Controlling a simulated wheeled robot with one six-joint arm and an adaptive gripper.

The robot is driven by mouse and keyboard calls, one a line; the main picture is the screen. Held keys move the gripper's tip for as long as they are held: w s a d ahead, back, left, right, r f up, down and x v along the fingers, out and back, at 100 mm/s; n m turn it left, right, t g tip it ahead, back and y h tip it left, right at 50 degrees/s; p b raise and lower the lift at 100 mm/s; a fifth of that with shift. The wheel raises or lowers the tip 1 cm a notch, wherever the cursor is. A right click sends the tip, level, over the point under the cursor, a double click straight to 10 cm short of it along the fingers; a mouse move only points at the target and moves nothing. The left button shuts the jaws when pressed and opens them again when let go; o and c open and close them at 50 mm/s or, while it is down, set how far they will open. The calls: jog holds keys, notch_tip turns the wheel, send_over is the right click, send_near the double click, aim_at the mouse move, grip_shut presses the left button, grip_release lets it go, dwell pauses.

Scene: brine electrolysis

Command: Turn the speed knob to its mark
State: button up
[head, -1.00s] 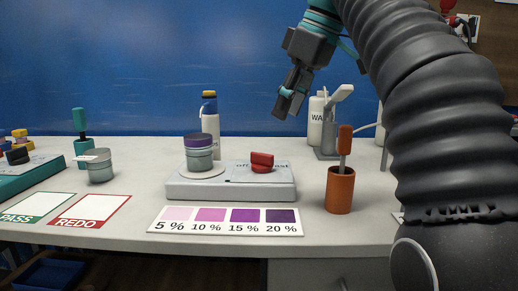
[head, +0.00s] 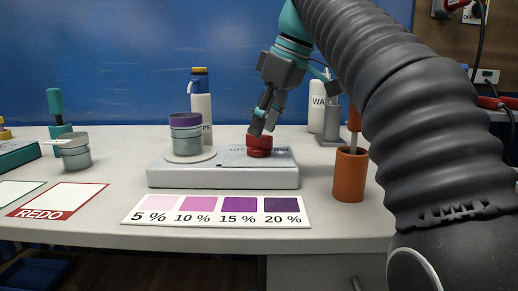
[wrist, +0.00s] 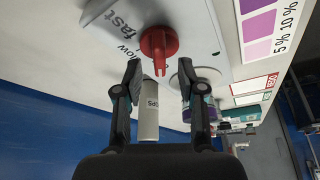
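The red speed knob (head: 259,147) sits on the right part of the pale stirrer base (head: 222,177). In the wrist view the knob (wrist: 158,42) shows its raised grip pointing down the picture, beside the printed word "fast" and a partly hidden word ending in "low". My gripper (head: 262,122) is just above the knob in the head view, tilted. The knob's mark is not clearly visible.
A purple-topped jar (head: 186,133) stands on the base's round plate at left. A white bottle (head: 201,106) stands behind it. An orange holder (head: 350,175) stands to the right. The colour card (head: 217,211) lies in front. A wash bottle (head: 317,107) stands behind.

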aim_at(259, 144)
jog(key=shift+b+x, duration=0.5)
jog(key=shift+x, duration=1.3)
grip_shut()
